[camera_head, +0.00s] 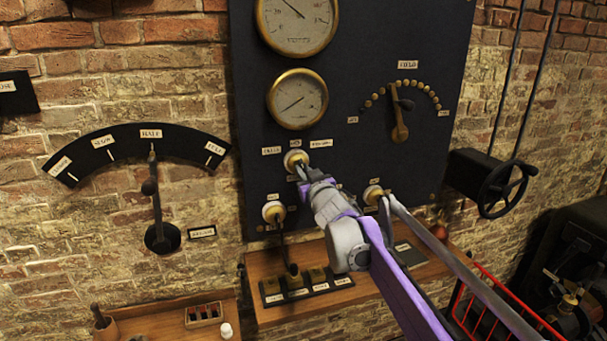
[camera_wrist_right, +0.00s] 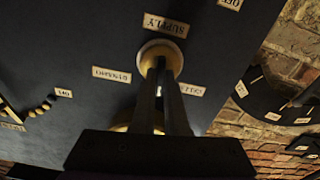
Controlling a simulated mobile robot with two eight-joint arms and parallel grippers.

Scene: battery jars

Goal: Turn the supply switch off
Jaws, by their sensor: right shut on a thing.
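The supply switch (camera_head: 296,158) is a round brass-rimmed knob on the dark panel. Labels reading cells (camera_head: 271,151) and dynamo (camera_head: 321,144) sit to its left and right, with a small label above it. My right gripper (camera_head: 303,175) reaches up to the switch from below right and is shut on its handle. In the right wrist view, which is upside down, the fingers (camera_wrist_right: 162,72) meet in front of the brass switch rim (camera_wrist_right: 172,50), beside the supply label (camera_wrist_right: 166,25). The fingers hide the handle, so I cannot tell which way it points. My left gripper is not in view.
Two gauges (camera_head: 297,98) are above the switch. Another knob with a hanging lever (camera_head: 274,212) is below left, and one (camera_head: 373,194) below right. The field dial (camera_head: 399,125) is right. A wooden shelf (camera_head: 262,262) juts out below; a handwheel (camera_head: 502,190) stands right.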

